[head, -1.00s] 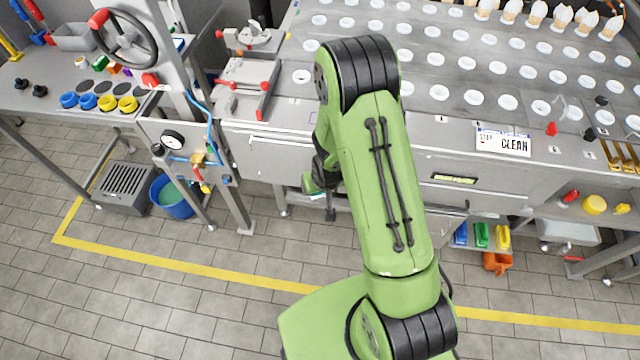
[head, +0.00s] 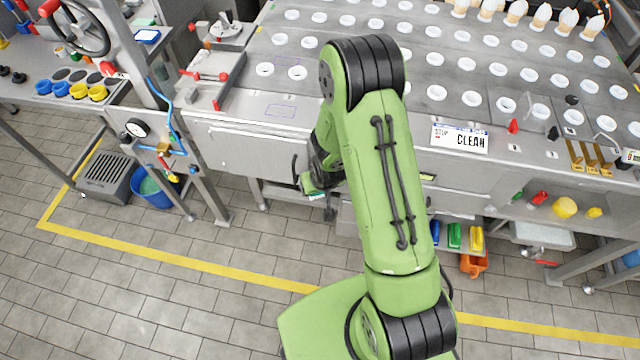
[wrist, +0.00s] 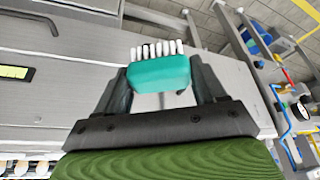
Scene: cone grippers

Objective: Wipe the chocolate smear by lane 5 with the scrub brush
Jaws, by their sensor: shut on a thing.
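The scrub brush (wrist: 160,72) has a teal body and white bristles, and it sits between the two dark fingers of my gripper (wrist: 160,85) in the wrist view. My gripper is shut on it, with the bristles facing away from the palm. In the head view my gripper (head: 318,186) hangs in front of the machine's front edge, below the top, partly hidden by my green arm. The steel top (head: 340,105) has rows of white-rimmed holes running back. I cannot make out a chocolate smear or the lane 5 mark; my arm covers part of the front edge.
A sign reading CLEAN (head: 460,139) stands at the front edge right of my arm. A red-handled fixture (head: 205,75) sits on the left. A blue bucket (head: 153,188) and bins (head: 455,236) stand low. The floor in front is open, crossed by a yellow line.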

